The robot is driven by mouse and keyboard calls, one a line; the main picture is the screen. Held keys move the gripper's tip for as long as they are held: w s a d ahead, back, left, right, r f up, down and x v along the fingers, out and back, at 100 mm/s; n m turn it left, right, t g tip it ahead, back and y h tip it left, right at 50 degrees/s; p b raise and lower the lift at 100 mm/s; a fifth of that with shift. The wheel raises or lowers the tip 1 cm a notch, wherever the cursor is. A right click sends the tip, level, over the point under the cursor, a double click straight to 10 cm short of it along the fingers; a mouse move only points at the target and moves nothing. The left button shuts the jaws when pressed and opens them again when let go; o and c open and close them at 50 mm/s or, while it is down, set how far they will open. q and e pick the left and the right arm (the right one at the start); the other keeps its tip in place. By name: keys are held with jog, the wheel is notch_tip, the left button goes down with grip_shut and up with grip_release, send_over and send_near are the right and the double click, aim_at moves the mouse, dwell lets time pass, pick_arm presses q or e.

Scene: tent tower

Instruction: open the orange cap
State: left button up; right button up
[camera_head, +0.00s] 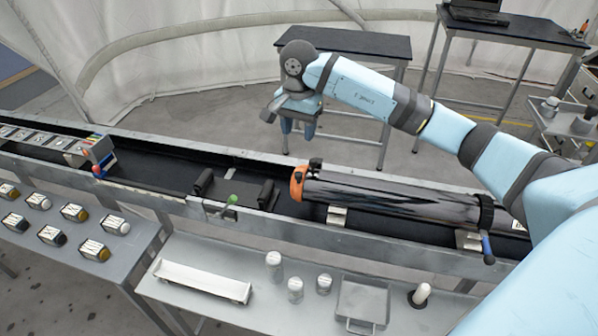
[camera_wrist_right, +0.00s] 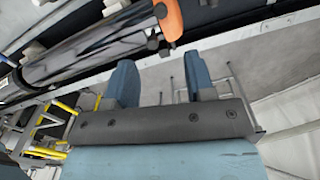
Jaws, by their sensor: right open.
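The orange cap (camera_head: 297,184) is a ring on the left end of a long dark glossy cylinder (camera_head: 390,198) lying on the conveyor. It also shows at the top of the right wrist view (camera_wrist_right: 169,19), on the end of the cylinder (camera_wrist_right: 90,48). My right gripper (camera_head: 298,130) hangs above and behind the conveyor, up from the cap and apart from it. In the right wrist view its two blue fingers (camera_wrist_right: 160,82) stand apart with nothing between them. My left gripper is not in view.
The conveyor (camera_head: 150,170) runs across the middle, with black cradle blocks (camera_head: 204,182) left of the cap. A front table (camera_head: 255,309) holds a white tray (camera_head: 203,281) and small jars (camera_head: 295,290). Several small boxes stand on the left table. A dark table (camera_head: 345,42) is behind.

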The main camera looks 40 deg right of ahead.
aim_at(298, 174)
notch_tip(298, 174, down, 14)
jog(key=p, duration=0.2)
jog(key=shift+r+p, duration=0.2)
jog(key=shift+p, duration=0.1)
jog(key=shift+w, duration=0.1)
grip_shut()
